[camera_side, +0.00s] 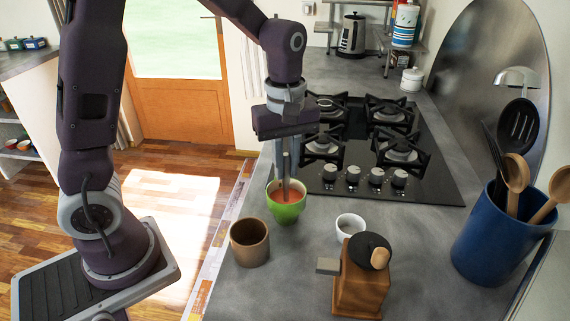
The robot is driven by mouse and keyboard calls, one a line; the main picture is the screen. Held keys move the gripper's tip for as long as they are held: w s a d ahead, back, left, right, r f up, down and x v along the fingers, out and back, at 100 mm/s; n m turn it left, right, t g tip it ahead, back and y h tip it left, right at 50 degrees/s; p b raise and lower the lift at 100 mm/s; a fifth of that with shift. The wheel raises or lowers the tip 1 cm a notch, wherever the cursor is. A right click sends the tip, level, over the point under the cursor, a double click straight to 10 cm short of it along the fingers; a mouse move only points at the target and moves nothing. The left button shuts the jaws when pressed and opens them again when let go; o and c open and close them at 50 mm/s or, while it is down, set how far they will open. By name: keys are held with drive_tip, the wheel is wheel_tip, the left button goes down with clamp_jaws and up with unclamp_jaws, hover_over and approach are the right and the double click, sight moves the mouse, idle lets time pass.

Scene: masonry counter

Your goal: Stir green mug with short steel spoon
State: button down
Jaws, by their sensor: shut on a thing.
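The green mug (286,211) stands upright on the grey counter, left of the gas hob's front edge. Reddish-brown liquid shows inside it. My gripper (287,150) is directly above the mug, pointing down. It is shut on the thin grey handle of the steel spoon (286,178). The spoon stands near upright, with its lower end inside the mug. The spoon's bowl is hidden in the liquid.
A brown cup (249,243) stands close in front of the mug to the left. A white cup (350,226) and a wooden grinder (360,284) are to the right. A blue utensil pot (494,240) stands far right. The black hob (440,175) lies behind.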

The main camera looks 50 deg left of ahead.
drive_tip(key=shift+r, duration=4.6)
wheel_tip(320, 180, up, 4)
